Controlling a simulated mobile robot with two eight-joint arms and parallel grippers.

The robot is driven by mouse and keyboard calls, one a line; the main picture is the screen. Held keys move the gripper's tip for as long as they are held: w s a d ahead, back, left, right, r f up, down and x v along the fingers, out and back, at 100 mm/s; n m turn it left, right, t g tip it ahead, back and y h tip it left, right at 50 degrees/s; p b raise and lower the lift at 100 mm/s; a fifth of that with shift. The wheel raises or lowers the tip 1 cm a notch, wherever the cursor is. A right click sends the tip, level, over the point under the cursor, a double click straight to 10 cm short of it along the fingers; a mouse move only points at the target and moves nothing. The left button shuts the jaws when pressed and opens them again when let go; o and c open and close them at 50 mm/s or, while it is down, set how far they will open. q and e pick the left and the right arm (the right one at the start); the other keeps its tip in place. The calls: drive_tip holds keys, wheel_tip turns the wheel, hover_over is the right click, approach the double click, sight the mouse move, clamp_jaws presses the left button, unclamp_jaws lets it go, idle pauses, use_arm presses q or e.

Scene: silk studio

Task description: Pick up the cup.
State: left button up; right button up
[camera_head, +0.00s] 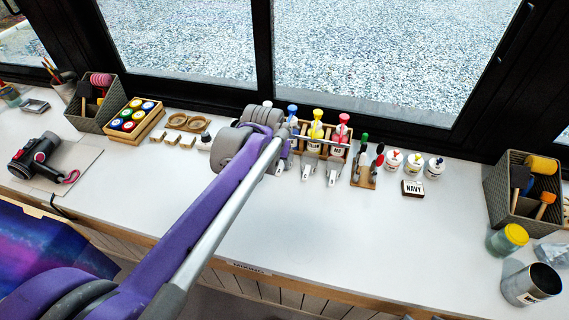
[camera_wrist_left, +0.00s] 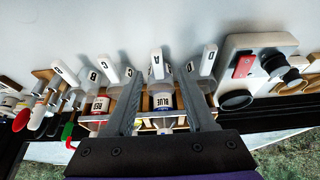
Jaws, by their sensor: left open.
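A dark metal cup (camera_head: 536,283) stands open-topped at the counter's front right in the head view, far from my left gripper. Several clear vessels with lettered white handles stand before the paint bottles; one has handle A (camera_wrist_left: 156,62). I cannot tell which vessel the task means. My left gripper (camera_wrist_left: 161,70) is open, with its fingers on either side of handle A and nothing visibly clamped. I cannot tell if it touches it. In the head view my left arm hides most of the gripper. My right gripper is not in view.
A blue bottle (camera_wrist_left: 162,100) and a red bottle (camera_wrist_left: 100,104) stand in the wooden rack behind the handles. A grey device (camera_wrist_left: 250,65) is to the right in the wrist view. The front middle of the counter (camera_head: 330,235) is clear.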

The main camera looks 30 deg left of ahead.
sight(281, 166)
use_arm(q)
drive_tip(key=x, duration=0.5)
drive_tip(key=shift+w+f, duration=0.3)
drive_tip(key=shift+w, duration=0.1)
drive_tip(key=shift+d, duration=0.1)
clamp_jaws()
